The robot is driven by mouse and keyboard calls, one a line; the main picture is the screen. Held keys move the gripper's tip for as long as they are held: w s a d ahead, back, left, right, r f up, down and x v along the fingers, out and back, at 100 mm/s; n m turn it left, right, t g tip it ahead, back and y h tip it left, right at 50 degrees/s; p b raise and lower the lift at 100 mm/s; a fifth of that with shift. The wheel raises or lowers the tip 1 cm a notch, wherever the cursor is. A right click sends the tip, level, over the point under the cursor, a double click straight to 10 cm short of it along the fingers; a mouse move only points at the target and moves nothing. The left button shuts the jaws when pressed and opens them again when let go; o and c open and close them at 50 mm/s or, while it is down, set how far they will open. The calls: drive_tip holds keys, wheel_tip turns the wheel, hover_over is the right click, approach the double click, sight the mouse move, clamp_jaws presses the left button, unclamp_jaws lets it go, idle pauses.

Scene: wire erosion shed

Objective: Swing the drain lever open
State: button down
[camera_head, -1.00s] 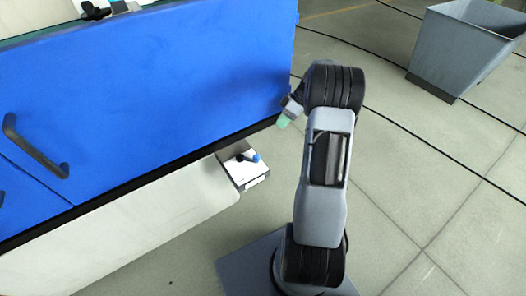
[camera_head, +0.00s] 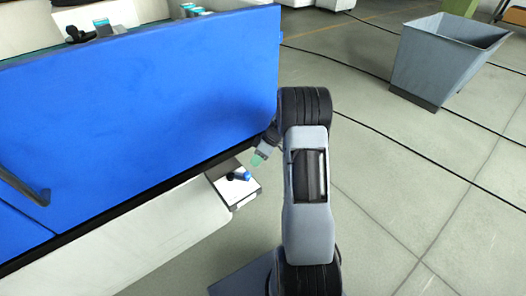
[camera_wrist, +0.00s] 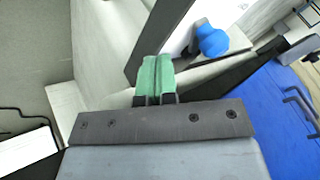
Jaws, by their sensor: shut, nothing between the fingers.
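The drain lever (camera_head: 239,176) is a short dark arm with a blue knob, on a small white-topped box (camera_head: 223,188) low beside the blue cabinet. In the wrist view the blue knob (camera_wrist: 211,40) shows at the upper right, above the white plate. My gripper (camera_head: 257,160) hangs just above and right of the lever in the head view. Its green fingertips (camera_wrist: 155,72) are pressed together and empty. They look apart from the knob. The lever's dark arm is mostly hidden in the wrist view.
The blue cabinet (camera_head: 150,100) rises beside the box, with a dark handle (camera_head: 25,186) at left. A pale base panel (camera_head: 130,240) runs below it. A grey bin (camera_head: 440,62) stands at the upper right, and dark cables cross the otherwise open floor.

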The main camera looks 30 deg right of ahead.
sight(238, 175)
drive_tip(key=shift+s+a+r, duration=0.15)
drive_tip(key=shift+s+a, duration=0.95)
drive_tip(key=shift+a, duration=0.25)
